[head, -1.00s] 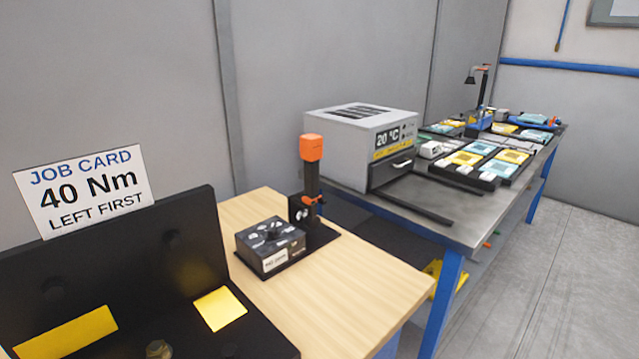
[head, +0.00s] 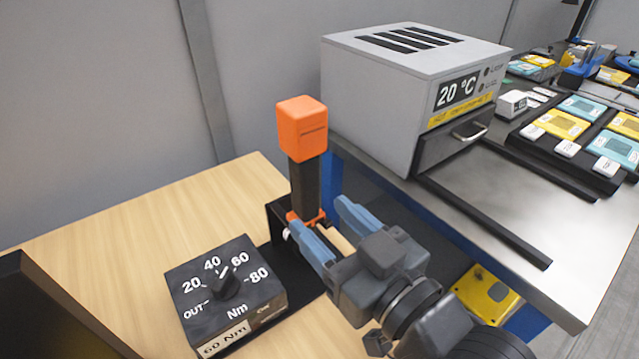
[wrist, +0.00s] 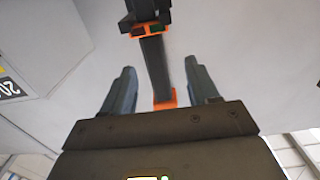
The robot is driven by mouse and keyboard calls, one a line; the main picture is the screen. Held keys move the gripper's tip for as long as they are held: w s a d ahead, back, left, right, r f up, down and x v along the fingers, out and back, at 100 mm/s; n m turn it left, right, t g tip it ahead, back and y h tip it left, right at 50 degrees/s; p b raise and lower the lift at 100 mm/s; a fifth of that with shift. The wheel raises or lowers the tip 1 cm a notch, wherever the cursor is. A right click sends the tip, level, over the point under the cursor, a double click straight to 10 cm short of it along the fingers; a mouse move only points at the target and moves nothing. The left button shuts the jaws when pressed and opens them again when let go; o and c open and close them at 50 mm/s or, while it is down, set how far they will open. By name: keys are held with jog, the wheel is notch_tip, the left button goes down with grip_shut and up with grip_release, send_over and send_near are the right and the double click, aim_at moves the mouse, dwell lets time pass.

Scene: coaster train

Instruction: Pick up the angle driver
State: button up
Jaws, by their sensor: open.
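The angle driver (head: 305,180) stands upright in a black holder (head: 282,222) at the wooden bench's right edge. It has an orange block on top, a dark shaft and an orange collar low down. My gripper (head: 318,212) is open, its two blue fingers reaching toward the lower shaft from the front right. In the wrist view, the driver's dark shaft (wrist: 154,66) shows between the two spread fingers of my gripper (wrist: 159,66). No contact is visible, and I cannot tell whether the shaft is fully between the fingertips or just beyond them.
A black dial box (head: 226,290) marked in Nm sits left of the driver. A grey oven (head: 400,110) reading 20 °C stands on the metal table (head: 500,205) behind right. A dark panel (head: 50,320) rises at lower left. The wooden bench (head: 130,220) is clear behind the box.

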aim_at(310, 203)
jog(key=x, duration=0.3)
jog(key=shift+w+r+p, duration=0.1)
jog(key=shift+w+p, duration=0.05)
jog(key=shift+p, duration=0.15)
jog(key=x, duration=0.3)
jog(key=p+x, duration=0.1)
jog(key=x, duration=0.1)
jog(key=shift+d+f, duration=0.2)
jog(key=shift+f, duration=0.05)
grip_shut()
dwell(0.8)
jog(key=shift+r, duration=0.15)
